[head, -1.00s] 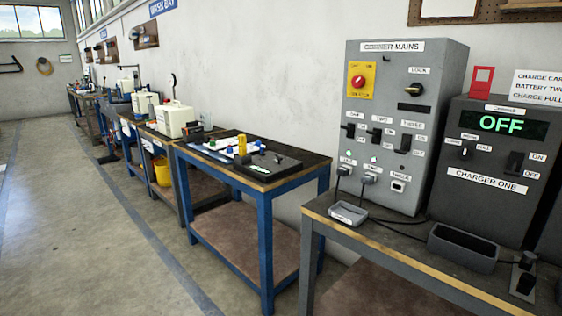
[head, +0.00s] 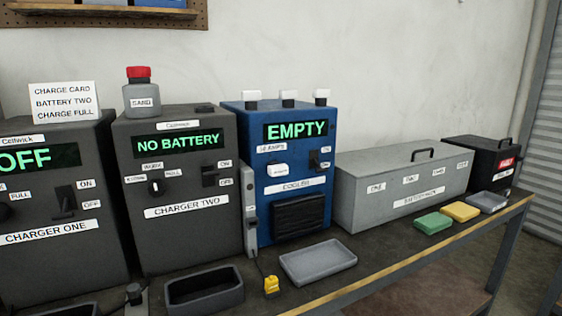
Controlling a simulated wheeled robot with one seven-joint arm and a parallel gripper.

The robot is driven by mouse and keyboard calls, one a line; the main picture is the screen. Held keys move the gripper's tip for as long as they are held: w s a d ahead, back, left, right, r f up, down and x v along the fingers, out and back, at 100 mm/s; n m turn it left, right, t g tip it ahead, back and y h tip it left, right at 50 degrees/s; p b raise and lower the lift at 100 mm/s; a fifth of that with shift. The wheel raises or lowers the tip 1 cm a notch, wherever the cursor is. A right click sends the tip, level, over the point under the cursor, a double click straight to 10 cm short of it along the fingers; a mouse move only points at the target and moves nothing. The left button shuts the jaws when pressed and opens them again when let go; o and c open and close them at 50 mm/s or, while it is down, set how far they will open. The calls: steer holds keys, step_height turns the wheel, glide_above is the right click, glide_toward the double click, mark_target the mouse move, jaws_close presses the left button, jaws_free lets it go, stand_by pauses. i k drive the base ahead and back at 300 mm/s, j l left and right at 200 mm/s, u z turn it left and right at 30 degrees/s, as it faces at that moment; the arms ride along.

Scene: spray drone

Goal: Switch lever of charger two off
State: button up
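Charger two (head: 178,236) is a dark grey box in the left half of the head view, standing on the bench. Its green display (head: 178,144) reads NO BATTERY. Its black lever (head: 209,177) is on the right of the front face, beside an ON label above and an OFF label below. The lever is dark on dark, and I cannot tell its exact position. A dial (head: 155,187) sits to the lever's left. My gripper is not in view.
Charger one (head: 65,262), its display reading OFF, stands close on the left. A blue cooler (head: 255,225) reading EMPTY stands on the right. A grey bottle (head: 141,99) stands on charger two. A dark tray (head: 204,291) and a grey tray (head: 318,262) lie in front.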

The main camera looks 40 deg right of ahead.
mark_target(215, 173)
steer(key=z, duration=0.2)
steer(key=i+j+z, duration=0.2)
steer(key=j, duration=0.2)
steer(key=i+j+z, duration=0.2)
steer(key=j, duration=0.2)
steer(key=i+j+z, duration=0.2)
steer(key=j, duration=0.25)
steer(key=j+z, duration=0.15)
steer(key=j, duration=0.3)
steer(key=i+j+z, duration=0.2)
steer(key=j, duration=0.3)
steer(key=k, duration=0.1)
